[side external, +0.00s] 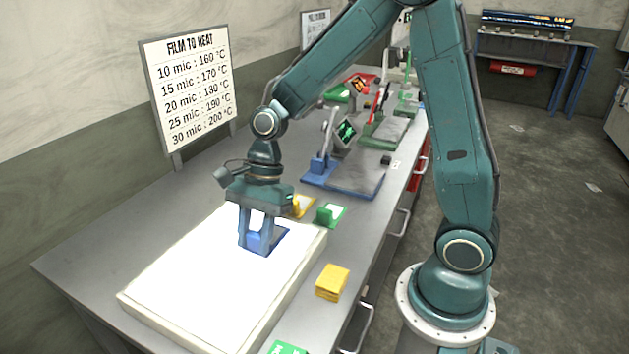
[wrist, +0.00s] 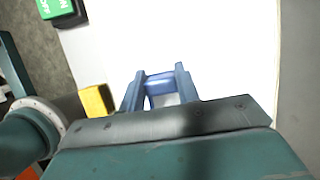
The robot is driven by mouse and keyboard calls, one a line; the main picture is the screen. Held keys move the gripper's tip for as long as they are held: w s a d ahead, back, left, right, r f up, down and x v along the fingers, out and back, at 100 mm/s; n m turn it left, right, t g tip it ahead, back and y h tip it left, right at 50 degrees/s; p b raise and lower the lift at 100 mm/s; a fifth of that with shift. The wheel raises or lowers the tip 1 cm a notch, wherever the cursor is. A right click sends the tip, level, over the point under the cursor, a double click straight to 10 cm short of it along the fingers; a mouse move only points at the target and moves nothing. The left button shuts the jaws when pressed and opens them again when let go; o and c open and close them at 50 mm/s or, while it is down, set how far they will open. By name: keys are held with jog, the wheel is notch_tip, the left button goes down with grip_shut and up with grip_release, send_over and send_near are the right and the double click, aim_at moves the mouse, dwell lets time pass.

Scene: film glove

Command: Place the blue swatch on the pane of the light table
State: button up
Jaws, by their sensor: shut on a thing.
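The light table (side external: 135,300) is a low box with a glowing white pane (side external: 195,285), which also fills much of the wrist view (wrist: 225,40). The blue swatch (side external: 274,238) has a flat plate and a raised block. It is at the pane's far right part, over or on it; I cannot tell whether it touches. My gripper (side external: 257,240) points down from above and is shut on the swatch's block. In the wrist view the blue block (wrist: 160,86) shows between my two fingers, and most of the plate is hidden.
Yellow (side external: 300,206) and green (side external: 330,214) swatches stand just beyond the light table. A blue-based device (side external: 345,180) stands farther back. A film heat sign (side external: 188,85) is at left.

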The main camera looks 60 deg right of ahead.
jog(key=shift+f, duration=0.25)
jog(key=shift+f, duration=0.15)
jog(key=o, duration=1)
jog(key=shift+c, duration=0.2)
jog(key=v, duration=1.2)
